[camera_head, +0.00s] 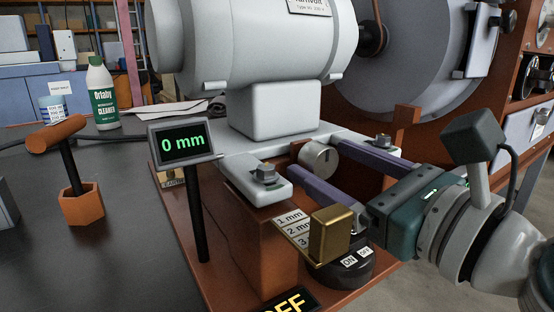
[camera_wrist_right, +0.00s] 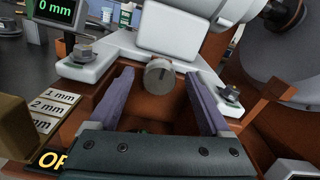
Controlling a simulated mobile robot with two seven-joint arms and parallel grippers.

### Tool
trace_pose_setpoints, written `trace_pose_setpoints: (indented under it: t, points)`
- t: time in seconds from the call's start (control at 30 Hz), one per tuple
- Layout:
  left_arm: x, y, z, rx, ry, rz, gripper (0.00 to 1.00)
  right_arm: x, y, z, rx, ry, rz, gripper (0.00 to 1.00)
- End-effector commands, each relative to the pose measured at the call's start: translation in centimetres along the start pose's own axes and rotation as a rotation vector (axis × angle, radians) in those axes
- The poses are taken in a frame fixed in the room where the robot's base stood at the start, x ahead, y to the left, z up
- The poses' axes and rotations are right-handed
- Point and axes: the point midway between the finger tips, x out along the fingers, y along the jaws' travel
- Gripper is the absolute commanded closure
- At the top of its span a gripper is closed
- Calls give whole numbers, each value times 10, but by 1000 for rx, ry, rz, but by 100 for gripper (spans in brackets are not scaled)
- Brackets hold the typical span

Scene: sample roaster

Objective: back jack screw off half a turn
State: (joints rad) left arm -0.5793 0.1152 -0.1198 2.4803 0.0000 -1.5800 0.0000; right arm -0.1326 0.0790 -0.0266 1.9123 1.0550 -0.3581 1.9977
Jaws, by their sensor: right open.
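The jack screw appears to be the round silver knob (camera_head: 318,158) with a small mark on its face, set low in front of the motor's mounting plate. It also shows in the right wrist view (camera_wrist_right: 159,75). My right gripper (camera_head: 312,166) is open, its two purple fingers reaching in from the right, one on either side of the knob. In the right wrist view the knob sits between the fingertips, with gaps visible at both sides. A display (camera_head: 183,144) on a black post reads 0 mm. My left gripper is not in view.
A grey motor (camera_head: 245,45) stands above the plate. Bolts (camera_head: 265,174) sit on the plate's arms. A hammer-like tool (camera_head: 57,133) stands in a holder at left.

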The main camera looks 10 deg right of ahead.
Motion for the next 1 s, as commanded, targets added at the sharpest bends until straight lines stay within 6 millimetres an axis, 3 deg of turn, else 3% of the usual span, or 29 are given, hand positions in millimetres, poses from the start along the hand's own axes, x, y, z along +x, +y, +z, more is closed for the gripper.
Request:
trace_pose_setpoints:
  t: [0.4,1.0]
  points:
    - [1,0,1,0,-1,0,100,9,0,0,0,0,1,21]
    - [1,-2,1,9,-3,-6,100,9,0,0,-1,0,0,88]
